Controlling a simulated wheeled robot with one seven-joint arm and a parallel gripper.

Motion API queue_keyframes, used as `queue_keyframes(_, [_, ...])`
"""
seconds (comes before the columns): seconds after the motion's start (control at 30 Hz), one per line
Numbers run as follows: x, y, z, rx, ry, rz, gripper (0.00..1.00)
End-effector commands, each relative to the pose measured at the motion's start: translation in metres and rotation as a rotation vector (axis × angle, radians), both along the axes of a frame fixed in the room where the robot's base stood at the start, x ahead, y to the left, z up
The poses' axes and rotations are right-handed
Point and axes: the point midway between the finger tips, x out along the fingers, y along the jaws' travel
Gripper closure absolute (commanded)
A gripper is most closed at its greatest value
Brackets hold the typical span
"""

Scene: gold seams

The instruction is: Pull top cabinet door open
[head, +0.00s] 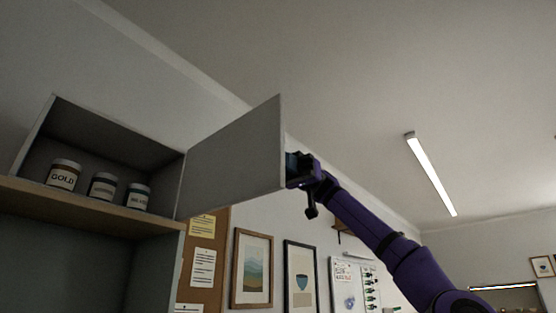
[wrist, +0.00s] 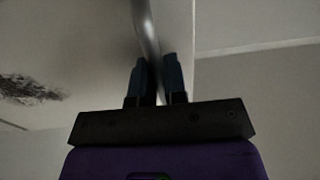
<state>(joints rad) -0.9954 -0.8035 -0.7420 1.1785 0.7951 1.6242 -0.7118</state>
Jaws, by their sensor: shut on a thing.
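The top cabinet door (head: 232,158) is a flat grey panel. It stands swung wide open, out to the right of the cabinet (head: 120,135), with its hinge side at the cabinet's right edge. My gripper (head: 293,170) is at the door's free outer edge, partly hidden behind the panel in the head view. In the wrist view, the two blue fingertips (wrist: 158,82) are closed around a shiny metal handle bar (wrist: 147,35) beside the pale door face (wrist: 175,35).
Jars labelled GOLD (head: 63,175) and similar stand on the cabinet's wooden shelf (head: 85,205). Framed pictures (head: 252,268), a cork board (head: 215,255) and a whiteboard (head: 355,285) hang on the wall below the door. The space right of the door is open.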

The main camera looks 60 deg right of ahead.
Motion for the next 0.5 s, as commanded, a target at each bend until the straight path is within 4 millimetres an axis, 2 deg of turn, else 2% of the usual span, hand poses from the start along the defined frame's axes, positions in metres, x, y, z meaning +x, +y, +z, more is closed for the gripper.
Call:
queue_keyframes(0.33, [0.0001,-0.0001,0.0007,0.002,-0.001,-0.001,1.0])
queue_keyframes(0.37, [0.0001,0.0,0.0007,0.002,-0.001,-0.001,0.81])
queue_keyframes(0.4, [0.0,0.0,0.0007,0.002,-0.001,-0.001,0.72])
queue_keyframes(0.43, [0.0,0.0,0.0007,0.001,-0.001,-0.001,0.65])
queue_keyframes(0.5, [0.0,0.0,0.0006,0.001,-0.001,-0.001,0.64])
